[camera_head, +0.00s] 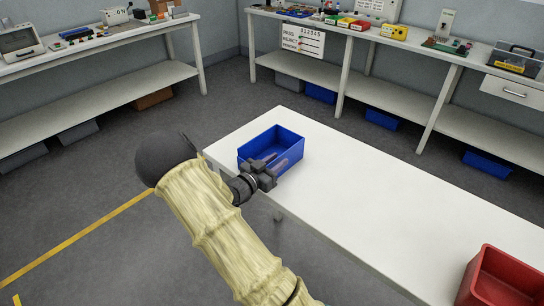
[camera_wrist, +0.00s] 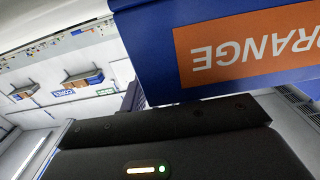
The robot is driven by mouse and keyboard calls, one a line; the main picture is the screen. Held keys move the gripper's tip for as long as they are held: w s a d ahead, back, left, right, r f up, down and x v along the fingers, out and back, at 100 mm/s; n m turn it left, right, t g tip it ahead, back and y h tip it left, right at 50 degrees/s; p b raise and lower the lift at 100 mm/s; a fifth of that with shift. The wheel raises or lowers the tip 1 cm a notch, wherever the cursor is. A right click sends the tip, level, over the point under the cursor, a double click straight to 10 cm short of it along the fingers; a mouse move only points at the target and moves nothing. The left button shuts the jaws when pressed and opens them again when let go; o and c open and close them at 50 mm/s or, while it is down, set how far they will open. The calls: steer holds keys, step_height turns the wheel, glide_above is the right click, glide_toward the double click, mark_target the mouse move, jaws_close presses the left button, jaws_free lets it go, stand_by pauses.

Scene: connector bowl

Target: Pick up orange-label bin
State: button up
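The orange-label bin is a blue open-topped bin (camera_head: 262,142) at the far left corner of the white table. Its inside looks empty in the head view. In the wrist view its blue wall (camera_wrist: 158,60) fills the upper right, with an orange label (camera_wrist: 245,45) reading "RANGE" upside down, cut by the frame edge. My gripper (camera_head: 277,163) is at the bin's near side, its two fingers apart and reaching over the near rim. I cannot tell whether the fingers touch the bin or have its wall between them.
The white table (camera_head: 370,205) is bare between the blue bin and a red bin (camera_head: 500,278) at its near right. Cluttered benches (camera_head: 405,47) stand along the back, with blue bins (camera_head: 381,118) below. Grey floor is open at left.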

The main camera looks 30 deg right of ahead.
steer(key=shift+d, duration=0.15)
steer(key=shift+c, duration=0.4)
jaws_close()
step_height(320, 180, up, 10)
steer(key=shift+r+p, duration=0.1)
steer(key=shift+p, duration=0.35)
stand_by(0.6)
